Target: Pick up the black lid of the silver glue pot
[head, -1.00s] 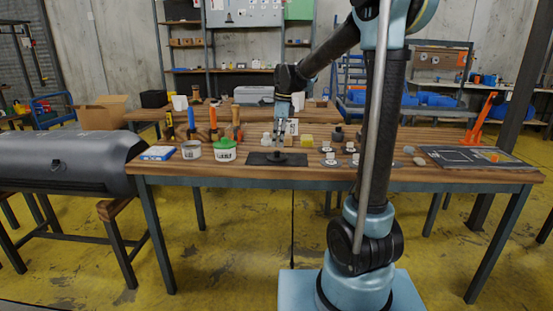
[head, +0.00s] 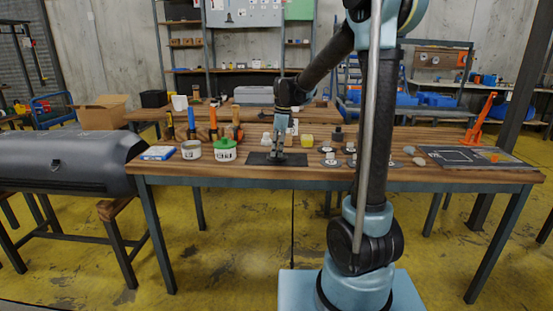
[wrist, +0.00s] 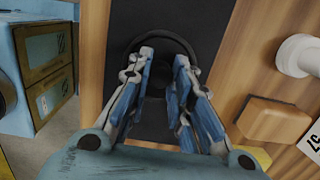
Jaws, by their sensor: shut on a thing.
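The black lid (wrist: 164,52) is a round dark disc lying on a black mat (wrist: 165,18). In the head view the lid (head: 275,159) is a small dark shape on the mat (head: 254,158), largely hidden by my gripper. My gripper (head: 279,152) points down at it. In the wrist view the blue-padded fingers of my gripper (wrist: 164,62) stand on both sides of the lid's dark middle and are shut on it. The lid still appears to rest on the mat. The silver glue pot (head: 191,151) stands on the table to the left, apart from the lid.
A white pot with a green lid (head: 225,151) stands between the silver pot and the mat. A blue-and-white box (head: 157,153) lies at the left edge. Yellow (head: 307,141) and pale small items are right of my gripper. Orange-handled tools stand behind the pots.

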